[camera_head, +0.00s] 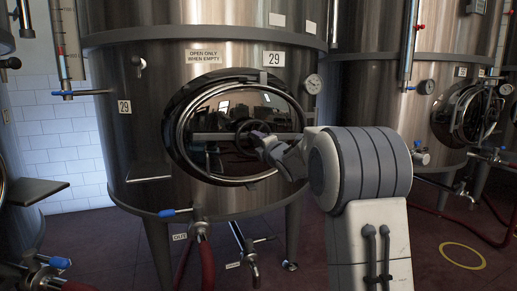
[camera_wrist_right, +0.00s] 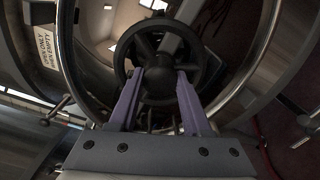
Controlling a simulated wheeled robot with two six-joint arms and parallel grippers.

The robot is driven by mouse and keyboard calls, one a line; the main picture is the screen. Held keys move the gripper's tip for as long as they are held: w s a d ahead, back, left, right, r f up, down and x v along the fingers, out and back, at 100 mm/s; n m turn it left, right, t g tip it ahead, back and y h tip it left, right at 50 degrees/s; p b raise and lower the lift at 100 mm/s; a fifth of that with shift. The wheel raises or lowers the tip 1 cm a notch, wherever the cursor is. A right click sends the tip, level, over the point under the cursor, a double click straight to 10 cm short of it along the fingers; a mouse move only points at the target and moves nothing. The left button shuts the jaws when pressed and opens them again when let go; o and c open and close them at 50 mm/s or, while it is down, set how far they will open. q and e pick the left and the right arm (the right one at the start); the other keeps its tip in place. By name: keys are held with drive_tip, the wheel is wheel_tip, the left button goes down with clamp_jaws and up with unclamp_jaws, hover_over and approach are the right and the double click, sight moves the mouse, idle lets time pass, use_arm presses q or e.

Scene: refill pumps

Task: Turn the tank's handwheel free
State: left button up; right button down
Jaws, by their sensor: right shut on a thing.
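The tank (camera_head: 105,140) is a large steel cylinder marked 29 with an oval manway door (camera_head: 275,104) held by a crossbar. The dark handwheel (camera_head: 243,127) sits at the middle of the crossbar, partly hidden by my right gripper (camera_head: 262,138). In the right wrist view the handwheel (camera_wrist_right: 194,45) is a black spoked ring with a round hub. The purple-grey fingers of my right gripper (camera_wrist_right: 160,88) straddle the wheel's lower part and hub, shut on it. My left gripper does not show in either view.
A sign (camera_head: 208,55) on the tank reads "OPEN ONLY WHEN EMPTY". Valves with hoses (camera_head: 207,262) hang below. A second tank (camera_head: 370,100) stands at right. The tiled floor (camera_head: 110,255) in front is mostly free.

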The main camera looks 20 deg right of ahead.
idle(0.5)
drive_tip(key=shift+c, duration=1.7)
unclamp_jaws()
drive_tip(key=shift+a, duration=0.1)
drive_tip(key=s, duration=1)
drive_tip(key=shift+s+a, duration=0.25)
drive_tip(key=shift+a, duration=0.05)
